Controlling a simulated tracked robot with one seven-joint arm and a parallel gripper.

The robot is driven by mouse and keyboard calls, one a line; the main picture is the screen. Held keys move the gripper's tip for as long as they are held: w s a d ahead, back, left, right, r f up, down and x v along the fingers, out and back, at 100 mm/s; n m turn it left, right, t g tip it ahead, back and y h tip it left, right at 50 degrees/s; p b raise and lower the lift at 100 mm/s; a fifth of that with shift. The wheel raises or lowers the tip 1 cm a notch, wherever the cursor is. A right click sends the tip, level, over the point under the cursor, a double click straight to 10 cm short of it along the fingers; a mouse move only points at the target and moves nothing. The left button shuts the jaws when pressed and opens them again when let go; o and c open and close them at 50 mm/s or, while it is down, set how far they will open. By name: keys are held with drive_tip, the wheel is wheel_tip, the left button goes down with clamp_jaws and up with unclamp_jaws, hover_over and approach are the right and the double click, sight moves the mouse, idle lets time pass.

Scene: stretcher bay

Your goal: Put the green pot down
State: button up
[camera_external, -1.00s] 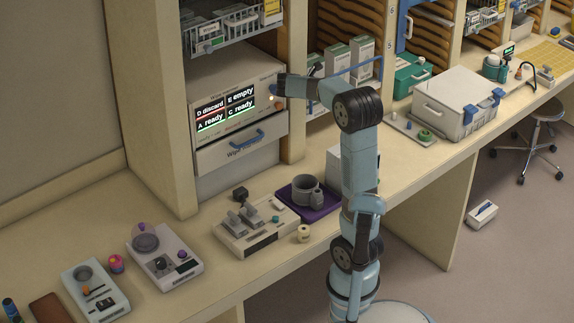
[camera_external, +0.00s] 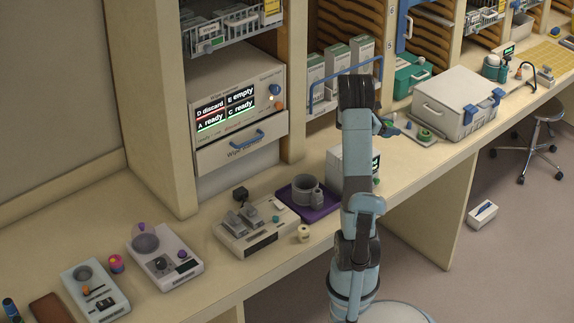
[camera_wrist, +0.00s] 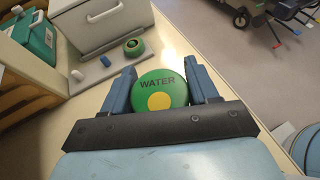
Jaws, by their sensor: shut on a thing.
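The green pot (camera_wrist: 161,90) shows in the wrist view with its lid up, marked "WATER" and bearing a yellow dot. My gripper (camera_wrist: 163,87) is shut on it, with one dark blue finger on each side. The counter (camera_wrist: 103,98) shows around and beyond the pot; I cannot tell whether the pot touches it. In the external view, my gripper (camera_external: 388,126) is largely hidden behind my arm, over the counter left of a grey tray (camera_external: 420,139), and the pot is too hidden to make out clearly.
A white device (camera_external: 350,168) stands near my arm. The counter's front edge lies close to the pot's right.

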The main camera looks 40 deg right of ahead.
drive_tip(key=shift+s+d+f, duration=0.2)
drive_tip(key=shift+d+f, duration=0.05)
drive_tip(key=shift+f, duration=0.05)
drive_tip(key=w+d+f, duration=0.4)
drive_tip(key=w+d, duration=0.2)
hover_over(388, 142)
wheel_tip(388, 142, down, 6)
drive_tip(key=shift+s+a+r, duration=0.1)
drive_tip(key=shift+r, duration=0.15)
drive_tip(key=shift+f, duration=0.2)
drive_tip(key=shift+w+f, duration=0.2)
drive_tip(key=shift+f, duration=1.35)
drive_tip(key=shift+f, duration=0.1)
drive_tip(key=o, duration=1.1)
drive_tip(key=shift+c, duration=0.2)
